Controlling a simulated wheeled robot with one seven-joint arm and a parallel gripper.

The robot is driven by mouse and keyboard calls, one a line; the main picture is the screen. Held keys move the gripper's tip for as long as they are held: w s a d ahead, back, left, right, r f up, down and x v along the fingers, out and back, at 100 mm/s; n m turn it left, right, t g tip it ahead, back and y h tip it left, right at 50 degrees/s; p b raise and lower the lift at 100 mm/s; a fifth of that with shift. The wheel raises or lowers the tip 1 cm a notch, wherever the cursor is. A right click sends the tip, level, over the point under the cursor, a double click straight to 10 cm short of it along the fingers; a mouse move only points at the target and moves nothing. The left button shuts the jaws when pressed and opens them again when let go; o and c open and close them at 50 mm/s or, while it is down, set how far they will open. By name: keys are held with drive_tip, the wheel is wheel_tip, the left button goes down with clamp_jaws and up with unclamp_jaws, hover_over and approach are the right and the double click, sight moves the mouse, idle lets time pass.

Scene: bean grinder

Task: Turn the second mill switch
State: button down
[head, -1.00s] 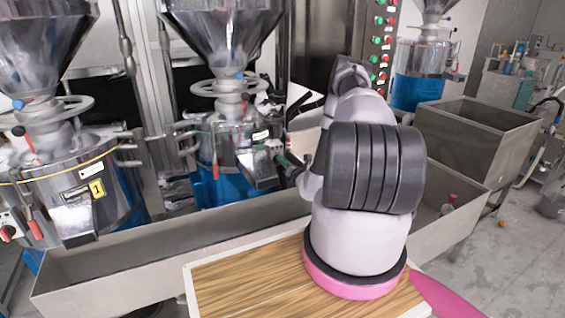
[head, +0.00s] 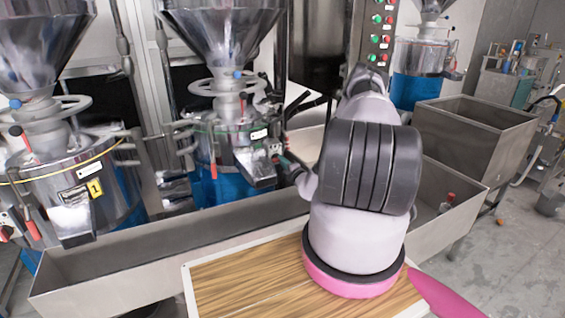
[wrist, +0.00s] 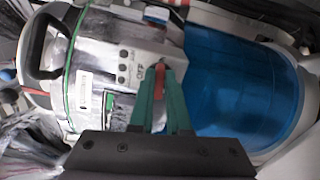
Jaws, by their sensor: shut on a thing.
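The second mill (head: 205,135) is a steel grinder with a blue lower body and a funnel hopper. Its switch panel (wrist: 123,68) has a red rotary switch (wrist: 160,82) beside small dark buttons. My gripper (wrist: 160,80) has green fingers on either side of the red switch, shut on it. In the head view my gripper is at the right side of the second mill, and my arm partly hides the area. The switch itself is too small to make out there.
The first mill (head: 75,180), with a yellow "1" label, stands at left. A long steel trough (head: 165,255) runs in front of the mills. A wooden-topped board (head: 245,285) lies nearer. A red-and-green button panel (head: 378,35) is behind my arm.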

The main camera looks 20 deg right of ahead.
drive_tip(key=shift+f+m, duration=0.2)
drive_tip(key=shift+m, duration=0.7)
drive_tip(key=c, duration=0.9)
unclamp_jaws()
drive_tip(key=shift+s, duration=0.15)
drive_tip(key=s, duration=1)
drive_tip(key=shift+s+d, duration=0.2)
drive_tip(key=shift+s, duration=0.1)
drive_tip(key=shift+r, duration=0.1)
